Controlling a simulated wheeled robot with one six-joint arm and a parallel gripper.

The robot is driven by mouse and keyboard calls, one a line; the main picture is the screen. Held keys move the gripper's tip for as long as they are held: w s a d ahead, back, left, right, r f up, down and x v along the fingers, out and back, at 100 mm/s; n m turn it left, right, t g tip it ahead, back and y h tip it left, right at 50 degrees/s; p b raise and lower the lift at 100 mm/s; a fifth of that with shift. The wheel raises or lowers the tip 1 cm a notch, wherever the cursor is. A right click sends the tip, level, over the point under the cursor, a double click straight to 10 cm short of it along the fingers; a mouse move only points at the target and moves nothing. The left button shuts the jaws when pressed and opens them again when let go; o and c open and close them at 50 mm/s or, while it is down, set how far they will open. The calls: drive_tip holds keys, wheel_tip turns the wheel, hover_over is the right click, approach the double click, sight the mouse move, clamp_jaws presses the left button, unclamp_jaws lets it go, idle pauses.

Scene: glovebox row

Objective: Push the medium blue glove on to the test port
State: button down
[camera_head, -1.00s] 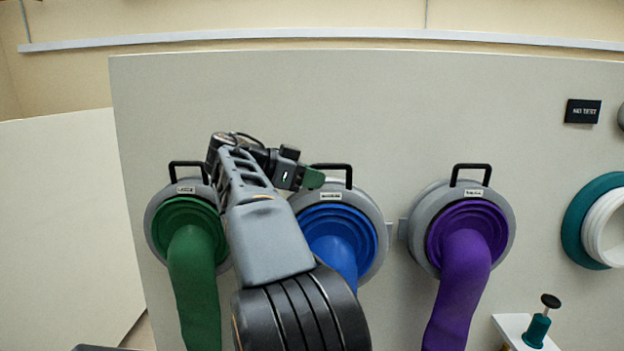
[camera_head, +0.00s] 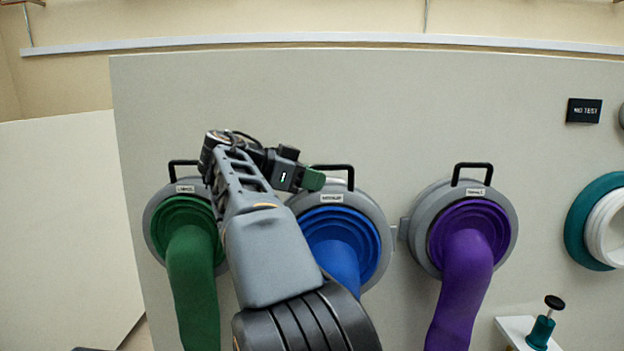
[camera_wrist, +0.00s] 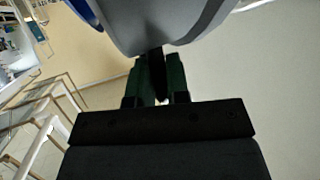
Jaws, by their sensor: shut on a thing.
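The blue glove (camera_head: 345,240) hangs from a grey ring (camera_head: 378,215) on the pale wall panel, between the green and purple gloves. Its small label seems to read medium. A black handle (camera_head: 347,172) stands on top of this ring. My gripper (camera_head: 312,180) has green fingertips and is shut on the left part of that handle. In the wrist view my gripper (camera_wrist: 160,78) has its green fingers on both sides of a dark bar, just below the grey ring (camera_wrist: 165,25). My arm hides the ring's left side. A white port ring with a teal collar (camera_head: 578,222) is at the far right.
The green glove (camera_head: 192,270) on the left and the purple glove (camera_head: 466,270) on the right have similar rings and handles. A dark sign (camera_head: 583,111) reads "NO TEST". A teal plunger-like object (camera_head: 541,330) stands on a white ledge at lower right.

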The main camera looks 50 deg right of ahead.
drive_tip(key=shift+s+a, duration=0.1)
drive_tip(key=s+a+b, duration=0.3)
drive_tip(key=s+a, duration=0.1)
drive_tip(key=a, duration=0.2)
drive_tip(key=shift+s+r+b, duration=0.2)
drive_tip(key=shift+r+b, duration=0.1)
drive_tip(key=shift+r, duration=0.15)
idle(0.6)
drive_tip(key=shift+a, duration=0.15)
drive_tip(key=w+d+p, duration=0.2)
drive_tip(key=w+d, duration=0.1)
drive_tip(key=d, duration=0.2)
drive_tip(key=shift+w+f+p, duration=0.3)
drive_tip(key=shift+w+p, duration=0.05)
drive_tip(key=shift+p, duration=0.05)
idle(0.5)
